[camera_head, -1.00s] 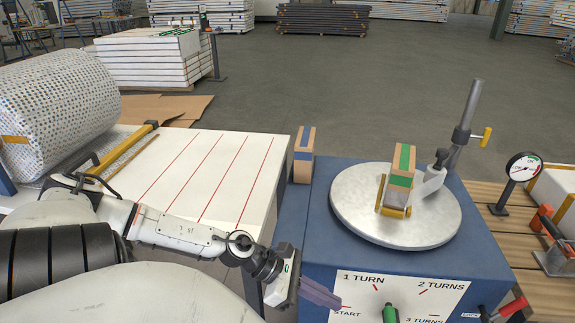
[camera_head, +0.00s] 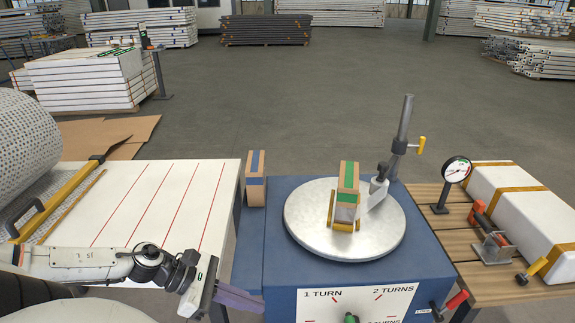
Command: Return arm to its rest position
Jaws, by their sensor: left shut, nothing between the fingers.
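My left arm comes in from the lower left in the head view. Its gripper (camera_head: 240,299) is shut and empty, with purple-grey fingers pointing right, low beside the front left of the blue turntable cabinet (camera_head: 420,249). A round metal turntable (camera_head: 300,226) lies on the cabinet. A box with green tape (camera_head: 347,185) stands upright on it in a yellow holder. A green knob (camera_head: 351,318) on the turns dial (camera_head: 318,307) shows partly at the bottom edge. My right gripper is not in view.
A white table with red lines (camera_head: 150,205) is at the left, beside a large patterned roll (camera_head: 22,145). A box with blue tape (camera_head: 255,178) stands behind the cabinet's left edge. A slatted bench (camera_head: 455,213) with a gauge (camera_head: 457,169) and a wrapped package (camera_head: 520,210) is at the right.

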